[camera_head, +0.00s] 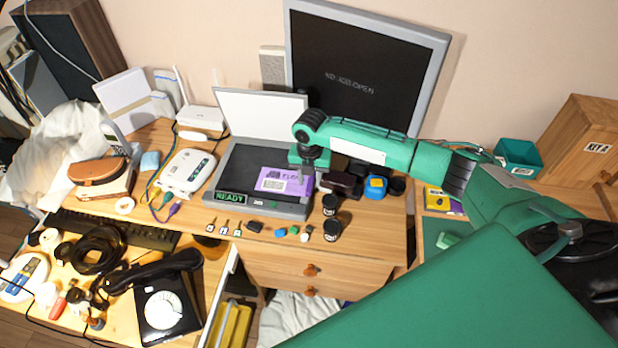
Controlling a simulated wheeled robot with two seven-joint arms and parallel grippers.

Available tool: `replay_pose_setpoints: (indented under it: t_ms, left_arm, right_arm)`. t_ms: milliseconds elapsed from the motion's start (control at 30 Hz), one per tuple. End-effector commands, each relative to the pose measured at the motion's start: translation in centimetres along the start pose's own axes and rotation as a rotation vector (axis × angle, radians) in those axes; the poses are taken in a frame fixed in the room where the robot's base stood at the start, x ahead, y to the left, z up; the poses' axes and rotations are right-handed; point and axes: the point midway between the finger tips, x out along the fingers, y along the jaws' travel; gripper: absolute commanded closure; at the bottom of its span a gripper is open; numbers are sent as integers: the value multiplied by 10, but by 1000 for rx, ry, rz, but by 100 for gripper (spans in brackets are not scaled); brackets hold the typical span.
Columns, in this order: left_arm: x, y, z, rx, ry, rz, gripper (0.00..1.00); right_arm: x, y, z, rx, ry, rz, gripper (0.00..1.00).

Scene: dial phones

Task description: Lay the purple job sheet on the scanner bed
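The purple job sheet (270,184), with a white label on it, lies over the right part of the dark scanner bed (236,172). The scanner's white lid stands open behind the bed, and a green "READY" shows on its front edge. My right gripper (302,174) points down at the sheet's right end and covers part of it. Its fingers are too small to tell open from shut, or whether they touch the sheet. I cannot tell whether the sheet lies fully flat. My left gripper is not in view.
A monitor (366,70) stands behind my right arm. Dark jars (330,230) and a blue-capped jar (376,187) stand right of the scanner. Small keys and blocks line the desk's front edge. A white router box (186,172) is left. A black dial phone (163,308) is front left.

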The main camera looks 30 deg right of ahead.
Motion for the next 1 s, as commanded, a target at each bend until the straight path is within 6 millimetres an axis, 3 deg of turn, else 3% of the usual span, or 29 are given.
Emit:
replay_pose_setpoints:
  t_ms: [400,600,833,1000]
  left_arm:
    - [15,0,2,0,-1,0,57]
    - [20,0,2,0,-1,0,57]
    - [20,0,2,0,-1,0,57]
    - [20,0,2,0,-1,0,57]
  right_arm:
    - [-89,1,2,-1,-8,3,59]
    - [-122,2,2,0,-6,3,59]
    - [-134,2,1,0,-4,2,59]
    - [-127,5,-6,11,-2,7,59]
